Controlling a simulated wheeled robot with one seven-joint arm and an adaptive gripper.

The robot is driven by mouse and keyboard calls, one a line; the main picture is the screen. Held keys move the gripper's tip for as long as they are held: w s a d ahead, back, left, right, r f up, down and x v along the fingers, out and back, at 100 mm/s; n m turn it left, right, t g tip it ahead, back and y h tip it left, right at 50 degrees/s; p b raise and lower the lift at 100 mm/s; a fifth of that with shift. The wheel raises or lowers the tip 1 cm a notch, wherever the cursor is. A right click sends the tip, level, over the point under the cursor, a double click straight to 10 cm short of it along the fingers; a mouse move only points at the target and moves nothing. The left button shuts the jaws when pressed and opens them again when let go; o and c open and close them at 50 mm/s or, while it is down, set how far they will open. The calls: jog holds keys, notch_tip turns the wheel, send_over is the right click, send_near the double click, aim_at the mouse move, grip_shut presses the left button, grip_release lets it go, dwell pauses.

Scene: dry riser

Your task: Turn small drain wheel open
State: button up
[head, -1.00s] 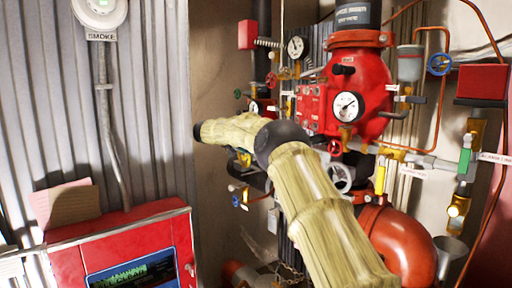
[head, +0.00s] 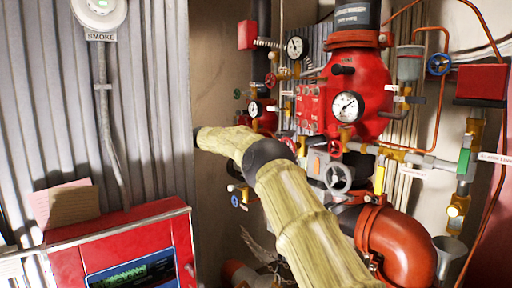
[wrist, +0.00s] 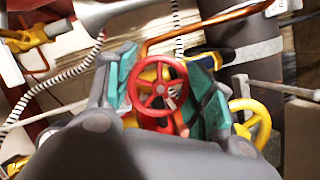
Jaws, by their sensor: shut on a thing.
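In the wrist view, a small red spoked hand wheel (wrist: 158,86) sits between the teal-padded fingers of my gripper (wrist: 162,95). The fingers lie on its left and right sides, shut on it. No label on this wheel is readable. In the head view my gripper is out of sight, hidden at the far end of my arm, so I cannot tell there which wheel it holds.
A yellow hand wheel (wrist: 252,122) is close on the right in the wrist view. An orange pipe (wrist: 205,27) crosses above.

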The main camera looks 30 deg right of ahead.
jog(key=o, duration=1.1)
jog(key=shift+w, duration=0.1)
jog(key=shift+c, duration=0.2)
